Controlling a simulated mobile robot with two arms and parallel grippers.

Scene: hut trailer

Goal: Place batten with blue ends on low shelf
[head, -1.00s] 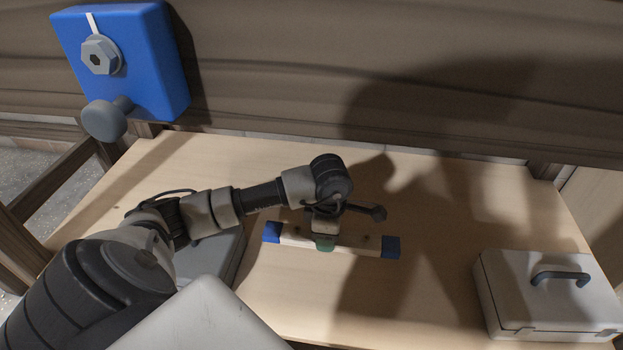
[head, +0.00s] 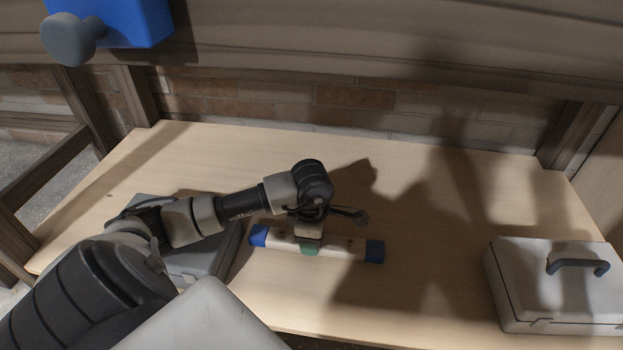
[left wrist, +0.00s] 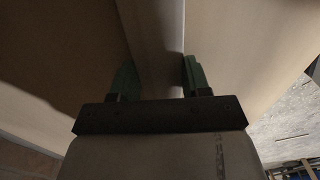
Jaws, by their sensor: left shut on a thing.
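The batten (head: 339,251) is a pale bar with a blue block at each end, in the middle of the head view. My left gripper (head: 309,249) is shut on it near its middle, with a green fingertip in front of the bar. In the left wrist view the batten (left wrist: 155,35) runs between the two green fingers of the left gripper (left wrist: 157,78). The batten is low over the pale wooden shelf (head: 430,290); I cannot tell whether it touches. My right gripper is not in view.
A grey case (head: 190,262) lies on the shelf at the left, partly behind my arm. A light case with a dark handle (head: 540,300) stands at the right. A blue box with a grey knob (head: 115,20) is at the upper left. Bare shelf lies behind the batten.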

